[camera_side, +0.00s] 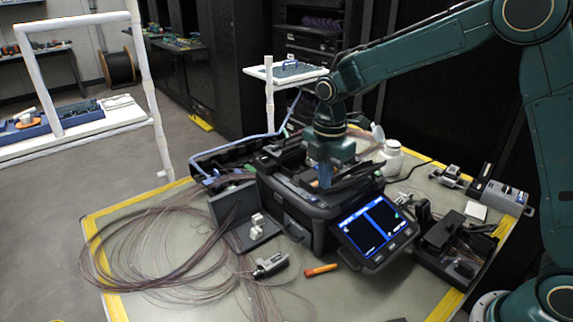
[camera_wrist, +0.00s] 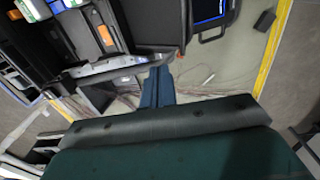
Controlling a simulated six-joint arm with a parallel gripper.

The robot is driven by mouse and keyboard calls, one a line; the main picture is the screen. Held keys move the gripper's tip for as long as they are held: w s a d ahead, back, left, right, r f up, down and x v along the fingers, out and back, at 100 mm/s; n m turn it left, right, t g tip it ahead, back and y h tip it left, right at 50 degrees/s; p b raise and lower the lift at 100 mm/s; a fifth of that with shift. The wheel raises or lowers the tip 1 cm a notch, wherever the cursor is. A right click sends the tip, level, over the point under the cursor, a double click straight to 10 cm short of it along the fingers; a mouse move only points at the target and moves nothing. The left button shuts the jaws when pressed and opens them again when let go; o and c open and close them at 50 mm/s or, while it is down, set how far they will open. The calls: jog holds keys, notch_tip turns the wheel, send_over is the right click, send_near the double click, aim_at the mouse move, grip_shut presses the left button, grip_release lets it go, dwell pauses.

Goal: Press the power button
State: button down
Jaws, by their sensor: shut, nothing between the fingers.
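The fusion splicer (camera_side: 296,212) is a dark box in the middle of the table, with a tilted screen (camera_side: 371,230) lit blue at its front right. The power button cannot be made out in either view. My gripper (camera_side: 325,180) points down over the top of the splicer, near the screen's upper left. In the wrist view my gripper (camera_wrist: 158,72) shows as two blue fingers closed together and empty, beside the splicer's edge. The screen's corner (camera_wrist: 209,10) is at the top of that view. Whether the fingertips touch the splicer cannot be told.
A coil of thin brown fibre (camera_side: 130,245) lies on the left of the table. A small grey tool (camera_side: 270,265) and an orange-handled tool (camera_side: 321,270) lie in front. A white bottle (camera_side: 391,160) stands behind, and a black tray (camera_side: 455,250) sits right.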

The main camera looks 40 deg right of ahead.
notch_tip(320, 180, up, 8)
dwell(0.4)
dwell(0.5)
jog(key=s+d+r+m+t, duration=0.1)
jog(key=s+r+m, duration=0.25)
jog(key=s, duration=0.35)
jog(key=s+d+r+m+t, duration=0.2)
jog(key=s+r+m, duration=0.1)
jog(key=s+m, duration=0.25)
jog(key=s+d+f+m+t, duration=0.1)
jog(key=s+f+m+t, duration=0.1)
jog(key=s+m, duration=0.7)
jog(key=shift+s, duration=2.8)
jog(key=shift+d, duration=0.1)
